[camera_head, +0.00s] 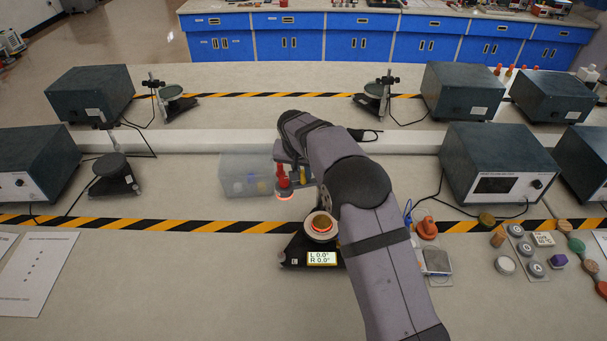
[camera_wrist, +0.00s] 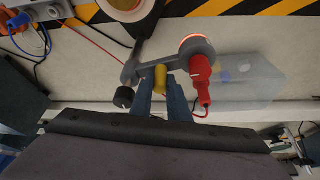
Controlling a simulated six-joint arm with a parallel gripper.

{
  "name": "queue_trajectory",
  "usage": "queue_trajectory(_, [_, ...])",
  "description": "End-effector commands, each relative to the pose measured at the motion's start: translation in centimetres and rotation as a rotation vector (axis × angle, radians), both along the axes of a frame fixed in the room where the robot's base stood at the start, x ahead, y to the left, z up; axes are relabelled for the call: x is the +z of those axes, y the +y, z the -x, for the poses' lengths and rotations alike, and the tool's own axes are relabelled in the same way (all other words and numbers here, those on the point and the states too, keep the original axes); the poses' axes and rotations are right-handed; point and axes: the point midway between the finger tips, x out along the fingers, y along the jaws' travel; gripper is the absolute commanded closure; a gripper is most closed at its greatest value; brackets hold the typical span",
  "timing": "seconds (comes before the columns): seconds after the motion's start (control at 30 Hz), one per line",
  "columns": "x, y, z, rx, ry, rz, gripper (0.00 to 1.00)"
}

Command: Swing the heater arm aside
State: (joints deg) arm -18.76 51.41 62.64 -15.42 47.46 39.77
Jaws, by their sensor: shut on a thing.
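The grey heater arm (camera_wrist: 165,62) runs across the wrist view, with a round heater head (camera_wrist: 195,44) that has a glowing orange rim. A red plug (camera_wrist: 201,72) with a red lead stands on the head. A yellow peg (camera_wrist: 160,77) rises from the arm. My gripper (camera_wrist: 160,88) is shut on the peg. In the head view the glowing heater head (camera_head: 284,193) is up and left of the round platform (camera_head: 320,224), apart from it. The black base has a lit display (camera_head: 321,258) reading L 0.0° and R 0.0°. My arm hides part of the heater arm.
A clear plastic bin (camera_head: 240,173) is just left of the heater head. A power supply box (camera_head: 497,170) stands to the right. An orange connector (camera_head: 427,228) and several small samples (camera_head: 525,250) lie on the right. The bench at front left is mostly clear.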

Motion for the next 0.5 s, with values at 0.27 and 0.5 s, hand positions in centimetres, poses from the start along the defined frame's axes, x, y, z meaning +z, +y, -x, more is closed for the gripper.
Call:
queue_trajectory(0.27, [0.17, 0.11, -0.16, -0.011, -0.005, -0.005, 1.00])
queue_trajectory(0.5, [0.20, 0.12, -0.17, -0.009, -0.005, -0.005, 0.77])
